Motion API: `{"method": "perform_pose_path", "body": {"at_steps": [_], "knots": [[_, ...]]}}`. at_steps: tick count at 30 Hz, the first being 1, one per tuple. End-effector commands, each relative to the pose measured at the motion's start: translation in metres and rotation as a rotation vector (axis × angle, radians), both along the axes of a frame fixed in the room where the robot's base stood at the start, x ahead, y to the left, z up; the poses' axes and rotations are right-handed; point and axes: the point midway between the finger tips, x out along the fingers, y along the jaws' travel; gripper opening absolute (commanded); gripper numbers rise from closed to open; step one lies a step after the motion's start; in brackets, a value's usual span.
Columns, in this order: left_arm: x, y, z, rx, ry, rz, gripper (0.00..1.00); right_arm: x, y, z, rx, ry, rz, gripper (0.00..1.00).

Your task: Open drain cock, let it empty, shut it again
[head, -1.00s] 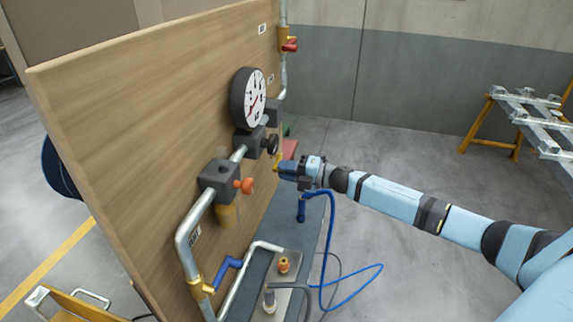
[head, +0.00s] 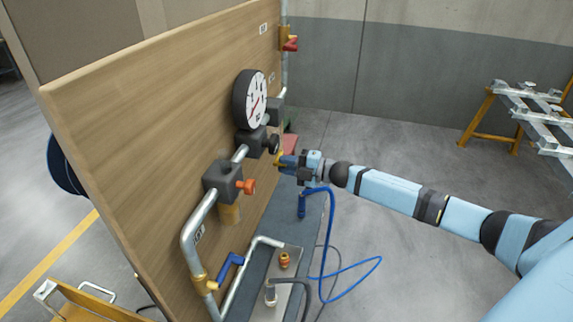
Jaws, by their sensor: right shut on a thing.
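My right gripper (head: 286,162) is at the board's right side, just below and right of the black knob (head: 274,144) under the gauge. It is shut on a small brass-yellow part (head: 279,158). Most of that part is hidden by the jaws, so I cannot tell whether it is the drain cock or which way it is turned. A round white gauge (head: 256,98) with a red needle sits above. A dark block (head: 222,178) with an orange knob (head: 247,187) and an amber bowl (head: 230,213) is on the pipe to the left. My left gripper is out of view.
A wooden board (head: 150,110) carries the pipework. A blue-handled valve (head: 230,268) is low on the pipe, and a red-handled valve (head: 289,43) is at the top. A blue hose (head: 345,272) loops beside the base. Floor on the right is open, with a metal-railed trestle (head: 530,110) behind.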

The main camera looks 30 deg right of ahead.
Motion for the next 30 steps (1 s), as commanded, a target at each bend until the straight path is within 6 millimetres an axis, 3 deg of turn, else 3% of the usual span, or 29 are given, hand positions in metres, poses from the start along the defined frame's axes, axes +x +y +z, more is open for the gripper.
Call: {"method": "perform_pose_path", "body": {"at_steps": [1,2,4,5,17,30], "knots": [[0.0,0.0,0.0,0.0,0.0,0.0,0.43,0.001,-0.001,0.001,0.001,-0.002,0.0,0.0],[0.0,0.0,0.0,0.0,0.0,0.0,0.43,0.001,-0.001,0.001,0.0,-0.002,-0.001,0.26],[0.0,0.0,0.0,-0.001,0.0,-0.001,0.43,0.0,-0.001,0.001,0.0,-0.002,-0.001,0.42],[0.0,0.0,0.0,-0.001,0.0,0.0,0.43,0.0,-0.001,0.001,0.0,-0.001,0.0,0.44],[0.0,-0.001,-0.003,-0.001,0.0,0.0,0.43,-0.008,-0.008,-0.002,-0.002,0.0,-0.002,0.44],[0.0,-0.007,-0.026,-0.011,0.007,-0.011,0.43,-0.076,-0.065,-0.003,-0.003,0.002,0.0,0.44]]}}
